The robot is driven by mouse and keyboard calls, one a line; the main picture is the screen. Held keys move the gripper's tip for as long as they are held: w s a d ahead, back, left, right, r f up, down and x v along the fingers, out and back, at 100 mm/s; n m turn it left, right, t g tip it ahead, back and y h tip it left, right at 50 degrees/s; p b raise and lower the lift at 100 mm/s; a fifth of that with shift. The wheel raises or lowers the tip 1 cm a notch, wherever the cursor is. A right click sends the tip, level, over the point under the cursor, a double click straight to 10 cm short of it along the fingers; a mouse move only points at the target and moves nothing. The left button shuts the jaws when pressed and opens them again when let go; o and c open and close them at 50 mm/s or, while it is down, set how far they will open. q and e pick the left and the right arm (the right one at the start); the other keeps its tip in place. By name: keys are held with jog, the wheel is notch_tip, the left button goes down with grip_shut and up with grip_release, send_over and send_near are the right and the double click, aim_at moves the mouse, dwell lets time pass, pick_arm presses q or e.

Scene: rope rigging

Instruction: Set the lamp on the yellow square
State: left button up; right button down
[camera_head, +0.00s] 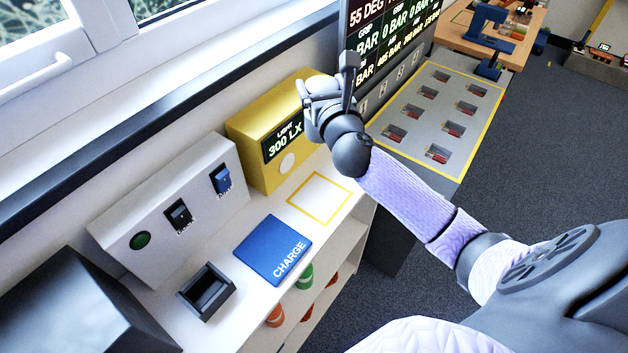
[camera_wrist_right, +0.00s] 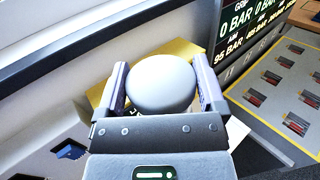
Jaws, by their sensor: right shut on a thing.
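The lamp shows in the right wrist view as a round, pale grey dome (camera_wrist_right: 162,84) between the two fingers of my right gripper (camera_wrist_right: 162,90). In the head view my right gripper (camera_head: 322,92) is in front of the top right of the yellow light box, and a pale rounded top of the lamp (camera_head: 321,85) shows between its fingers. The rest of the lamp is hidden. The yellow square (camera_head: 320,198) is an outline on the white counter, empty, below and in front of the gripper. My left gripper is not in view.
The yellow box (camera_head: 258,138) reading 300 LX stands behind the square. A blue CHARGE pad (camera_head: 272,248), a black open tray (camera_head: 206,290) and a white switch panel (camera_head: 165,215) are to the left. A grey slotted board (camera_head: 440,115) is to the right.

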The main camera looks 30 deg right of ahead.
jog(key=f+b, duration=0.2)
jog(key=s+f+b, duration=0.1)
jog(key=f+b, duration=0.1)
jog(key=f, duration=0.1)
jog(key=shift+s+a, duration=0.1)
jog(key=shift+a, duration=0.1)
notch_tip(320, 180, down, 16)
jog(key=b, duration=1.1)
jog(key=shift+w+b, duration=0.25)
jog(key=shift+b, duration=0.1)
grip_release()
jog(key=shift+d, duration=0.1)
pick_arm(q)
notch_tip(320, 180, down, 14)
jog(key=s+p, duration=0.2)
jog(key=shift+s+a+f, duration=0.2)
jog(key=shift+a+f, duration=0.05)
pick_arm(e)
jog(key=v, duration=1.2)
jog(key=shift+r, duration=0.2)
